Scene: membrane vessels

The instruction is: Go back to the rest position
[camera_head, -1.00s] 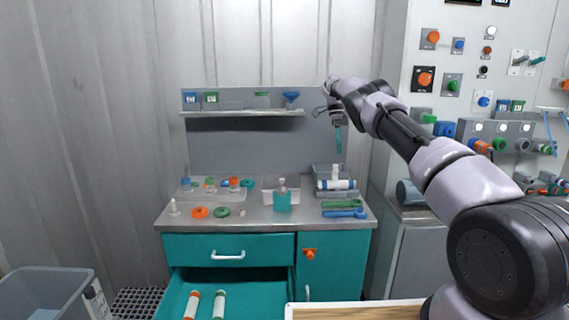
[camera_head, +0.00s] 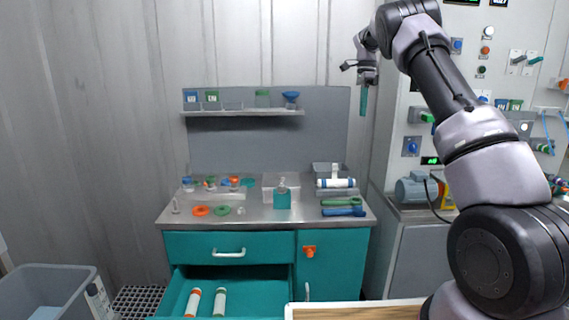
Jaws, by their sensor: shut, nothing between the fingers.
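My gripper (camera_head: 364,100) is raised high at the right, in front of the wall beside the control panel. Its narrow teal fingers point straight down and look shut and empty. It is well clear of the bench top (camera_head: 300,216) and higher than the wall shelf (camera_head: 240,113). My arm bends up from the lower right corner and covers part of the panel.
The teal bench has an open drawer (camera_head: 255,292) holding two white tubes, one orange-capped (camera_head: 192,303). Rings, small jars and a teal-fronted bottle (camera_head: 282,196) stand on top. A grey bin (camera_head: 45,290) is at left. A wood-edged surface (camera_head: 350,311) is at the front.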

